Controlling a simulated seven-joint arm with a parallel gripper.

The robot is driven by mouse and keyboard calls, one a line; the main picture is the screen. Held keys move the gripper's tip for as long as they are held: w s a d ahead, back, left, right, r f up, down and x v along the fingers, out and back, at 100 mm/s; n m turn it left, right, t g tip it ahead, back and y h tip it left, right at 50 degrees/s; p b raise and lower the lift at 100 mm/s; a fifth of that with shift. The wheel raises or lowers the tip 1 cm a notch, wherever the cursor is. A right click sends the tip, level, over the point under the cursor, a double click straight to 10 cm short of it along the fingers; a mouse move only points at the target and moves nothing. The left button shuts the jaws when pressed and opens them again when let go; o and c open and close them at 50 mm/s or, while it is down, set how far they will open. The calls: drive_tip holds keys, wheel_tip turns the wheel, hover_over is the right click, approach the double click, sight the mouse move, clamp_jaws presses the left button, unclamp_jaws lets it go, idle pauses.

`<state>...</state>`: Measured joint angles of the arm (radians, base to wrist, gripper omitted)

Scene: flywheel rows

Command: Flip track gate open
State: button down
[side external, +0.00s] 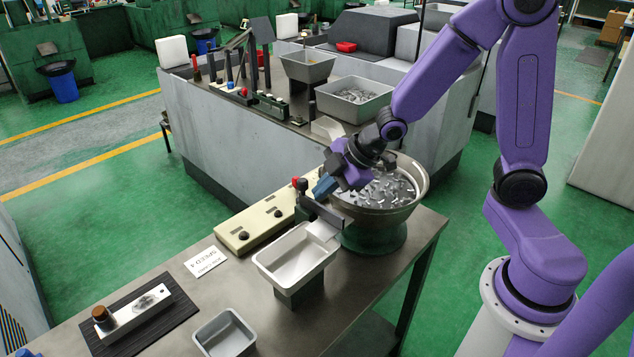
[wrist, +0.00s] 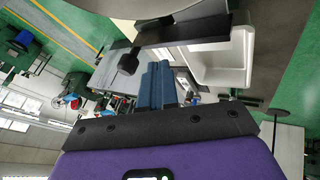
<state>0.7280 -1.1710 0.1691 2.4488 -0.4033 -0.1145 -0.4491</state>
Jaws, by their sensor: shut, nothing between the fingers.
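My gripper (side external: 323,188) has blue fingers, which are shut and empty just left of the metal bowl's rim. The fingers also show in the wrist view (wrist: 158,72), closed together. I cannot tell whether the fingers touch the bar or how the gate stands.
A white tray (side external: 296,252) stands by the bar. A cream control box (side external: 254,224), a paper sign (side external: 205,261), a grey bin (side external: 224,333) and a black mat (side external: 140,325) with a metal block lie on the bench. Open bench lies between them.

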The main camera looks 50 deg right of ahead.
sight(302, 179)
drive_tip(key=shift+w+d, duration=0.2)
drive_tip(key=shift+w, duration=1.05)
drive_tip(key=shift+w, duration=0.1)
drive_tip(key=shift+w, duration=2.4)
drive_tip(key=shift+w+r, duration=0.1)
drive_tip(key=shift+d+r, duration=0.1)
drive_tip(key=shift+r, duration=0.3)
drive_tip(key=v, duration=1.6)
drive_tip(key=shift+s, duration=0.55)
